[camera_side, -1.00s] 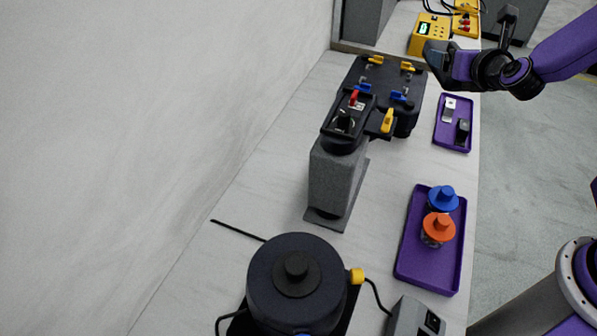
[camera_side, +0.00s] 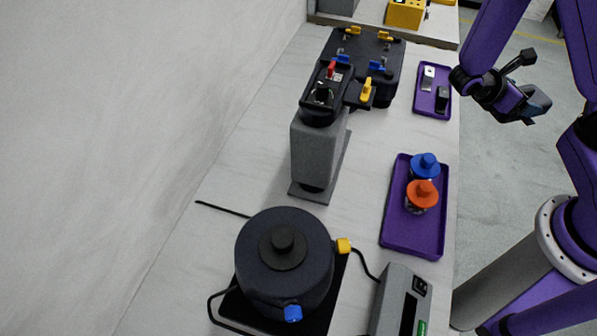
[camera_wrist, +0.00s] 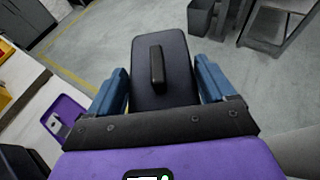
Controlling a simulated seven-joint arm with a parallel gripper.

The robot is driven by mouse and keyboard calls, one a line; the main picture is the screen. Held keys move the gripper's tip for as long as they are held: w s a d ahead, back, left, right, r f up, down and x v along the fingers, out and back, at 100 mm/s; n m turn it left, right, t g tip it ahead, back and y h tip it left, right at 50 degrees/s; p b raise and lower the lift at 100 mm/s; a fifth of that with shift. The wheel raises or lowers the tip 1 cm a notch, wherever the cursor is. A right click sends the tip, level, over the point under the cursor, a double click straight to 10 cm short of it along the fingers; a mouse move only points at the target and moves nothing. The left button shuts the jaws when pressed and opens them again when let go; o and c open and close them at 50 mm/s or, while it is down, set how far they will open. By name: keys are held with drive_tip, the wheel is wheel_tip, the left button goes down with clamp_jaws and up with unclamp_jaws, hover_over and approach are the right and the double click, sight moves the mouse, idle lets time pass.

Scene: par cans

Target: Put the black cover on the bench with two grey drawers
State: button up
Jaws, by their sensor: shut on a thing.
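The black cover (camera_wrist: 178,80) is a flat, dark rounded block with a raised bar handle on its face. In the wrist view it sits between the two blue fingers of my gripper (camera_wrist: 165,88), which are shut on it. In the side view my gripper (camera_side: 535,104) hangs at the right, out past the table's edge and above the floor. The cover is hard to make out there. I cannot tell for certain which furniture is the bench with two grey drawers. A dark grey cabinet (camera_wrist: 24,22) stands at the upper left of the wrist view.
The long light table (camera_side: 250,185) carries a black clamp fixture (camera_side: 385,55), a grey stand (camera_side: 315,155), a black round pot (camera_side: 285,260) and purple trays (camera_side: 415,235). A grey frame (camera_wrist: 275,28) and a grey bin (camera_wrist: 200,17) stand on the floor.

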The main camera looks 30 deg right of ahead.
drive_tip(key=s+m+g+y, duration=0.1)
drive_tip(key=s+m+g, duration=0.1)
drive_tip(key=s+a+f+m+g+y, duration=0.1)
drive_tip(key=s+m+g, duration=0.1)
drive_tip(key=s+a+m+g+y, duration=0.1)
drive_tip(key=s+m+g, duration=0.1)
drive_tip(key=shift+s+a+f+g, duration=0.15)
drive_tip(key=shift+s+f+g, duration=0.05)
drive_tip(key=shift+s+g, duration=0.15)
drive_tip(key=s+a+m+g+y, duration=0.5)
drive_tip(key=a+m+y, duration=0.4)
drive_tip(key=m+y, duration=0.1)
drive_tip(key=w+a+m+t+y, duration=0.6)
drive_tip(key=w+a+m+y, duration=0.1)
drive_tip(key=a+m+y, duration=0.35)
drive_tip(key=m+t, duration=1.7)
drive_tip(key=t, duration=0.1)
hover_over(409, 140)
wheel_tip(409, 140, down, 7)
drive_tip(key=shift+n+h, duration=0.25)
drive_tip(key=shift+h, duration=0.1)
drive_tip(key=shift+f, duration=4.05)
